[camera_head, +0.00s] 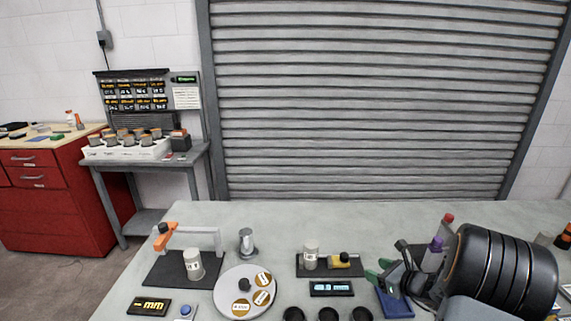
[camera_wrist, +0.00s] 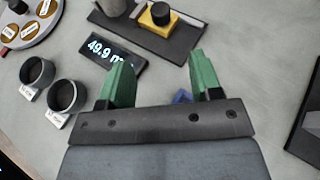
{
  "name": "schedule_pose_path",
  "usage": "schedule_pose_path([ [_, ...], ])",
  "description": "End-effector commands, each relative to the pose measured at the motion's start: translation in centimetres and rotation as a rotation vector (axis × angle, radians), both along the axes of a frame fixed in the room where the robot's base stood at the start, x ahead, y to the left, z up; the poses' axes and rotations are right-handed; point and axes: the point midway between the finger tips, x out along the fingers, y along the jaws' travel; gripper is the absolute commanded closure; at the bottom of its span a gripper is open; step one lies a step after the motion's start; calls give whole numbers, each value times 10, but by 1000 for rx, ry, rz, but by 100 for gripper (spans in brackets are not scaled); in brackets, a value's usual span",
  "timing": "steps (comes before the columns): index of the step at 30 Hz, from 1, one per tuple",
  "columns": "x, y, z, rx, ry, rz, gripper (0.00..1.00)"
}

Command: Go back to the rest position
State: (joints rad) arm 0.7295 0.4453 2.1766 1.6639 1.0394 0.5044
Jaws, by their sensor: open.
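My gripper (camera_head: 383,278) is at the right side of the table in the head view, with green fingertips. In the wrist view my gripper (camera_wrist: 160,82) has its two green fingers wide apart with nothing between them. The gripper is open and empty above the grey table (camera_wrist: 250,50). A small blue object (camera_wrist: 182,96) shows low between the fingers. In the head view a blue stand (camera_head: 397,306) is just below the gripper. My dark arm hides part of the table's right side.
A display (camera_head: 331,288) and several black cups (camera_head: 328,314) stand in front. A round disc (camera_head: 226,297) and an orange-handled fixture (camera_head: 170,238) are left. Purple-capped (camera_head: 435,252) and red-capped bottles stand near my arm.

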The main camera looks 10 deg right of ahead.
Motion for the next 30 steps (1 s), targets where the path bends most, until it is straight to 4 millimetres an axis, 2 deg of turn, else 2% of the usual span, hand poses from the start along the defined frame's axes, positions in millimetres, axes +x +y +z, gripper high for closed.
schedule_pose_path([
  [3,-25,20,-20,-141,44,198,41],
  [5,-44,34,-22,-254,52,352,41],
  [7,-66,57,-16,-416,43,584,41],
  [9,-89,79,-7,-596,17,839,41],
  [12,-121,101,11,-866,-40,1208,41],
  [15,-146,114,33,-1142,-110,1546,41],
  [18,-160,121,55,-1380,-173,1786,41],
  [23,-171,136,88,-1656,-263,1968,41],
  [30,-174,166,118,-1822,-406,1979,41],
])
